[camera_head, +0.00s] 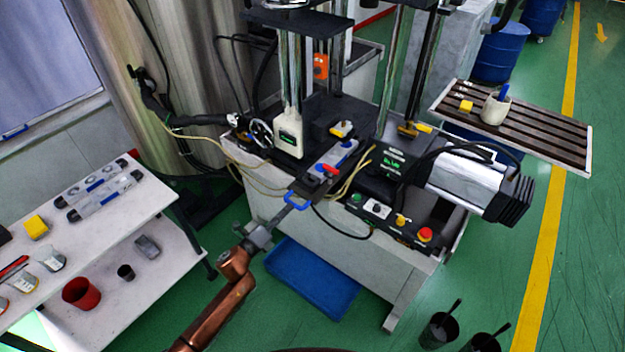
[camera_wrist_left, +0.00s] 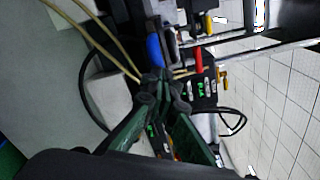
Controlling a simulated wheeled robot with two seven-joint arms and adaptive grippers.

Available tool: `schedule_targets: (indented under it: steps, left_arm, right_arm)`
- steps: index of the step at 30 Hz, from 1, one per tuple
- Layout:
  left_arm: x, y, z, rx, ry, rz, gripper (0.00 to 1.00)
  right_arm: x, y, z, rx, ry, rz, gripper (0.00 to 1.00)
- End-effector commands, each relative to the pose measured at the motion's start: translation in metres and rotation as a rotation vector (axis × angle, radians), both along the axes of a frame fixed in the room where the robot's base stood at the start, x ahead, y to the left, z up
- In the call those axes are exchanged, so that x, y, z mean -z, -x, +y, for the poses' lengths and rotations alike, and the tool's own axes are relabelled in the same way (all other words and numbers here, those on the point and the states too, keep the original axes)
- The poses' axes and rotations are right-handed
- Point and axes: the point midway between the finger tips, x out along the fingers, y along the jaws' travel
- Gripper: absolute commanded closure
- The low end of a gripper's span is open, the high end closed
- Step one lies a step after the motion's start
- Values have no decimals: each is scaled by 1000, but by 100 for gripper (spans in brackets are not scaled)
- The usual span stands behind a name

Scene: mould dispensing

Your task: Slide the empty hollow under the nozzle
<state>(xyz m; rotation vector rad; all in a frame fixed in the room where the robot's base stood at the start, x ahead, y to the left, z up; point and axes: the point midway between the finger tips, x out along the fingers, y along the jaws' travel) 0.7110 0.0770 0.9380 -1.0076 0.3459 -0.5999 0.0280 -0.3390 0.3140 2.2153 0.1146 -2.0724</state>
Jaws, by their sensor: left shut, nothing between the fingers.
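A grey slide bar (camera_head: 318,170) lies on the front of the press machine. It has a blue loop handle (camera_head: 298,199) at its near end and red and blue pieces on top. My left gripper (camera_head: 286,211) is shut and empty, its tips close to the blue handle. I cannot tell whether they touch. In the left wrist view, the shut fingertips (camera_wrist_left: 162,82) are just below a blue part (camera_wrist_left: 154,50), with a red piece (camera_wrist_left: 198,60) to the right. I cannot clearly make out the hollow or the nozzle. My right gripper is not in view.
A control box with a red button (camera_head: 425,234) and a motor (camera_head: 465,180) stands right of the bar. Cables hang around the machine front. A white table (camera_head: 130,290) with tools and cups is at left. A blue tray (camera_head: 312,283) lies below the machine.

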Motion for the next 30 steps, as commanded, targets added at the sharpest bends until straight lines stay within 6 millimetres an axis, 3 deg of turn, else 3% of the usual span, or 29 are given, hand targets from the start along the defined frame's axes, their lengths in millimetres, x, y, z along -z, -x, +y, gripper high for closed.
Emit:
schedule_targets:
  steps: [12,30]
  left_arm:
    - [0,-22,-19,2,0,-2,100]
    - [0,-25,-20,1,0,0,100]
  right_arm:
    - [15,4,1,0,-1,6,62]
    - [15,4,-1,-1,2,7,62]
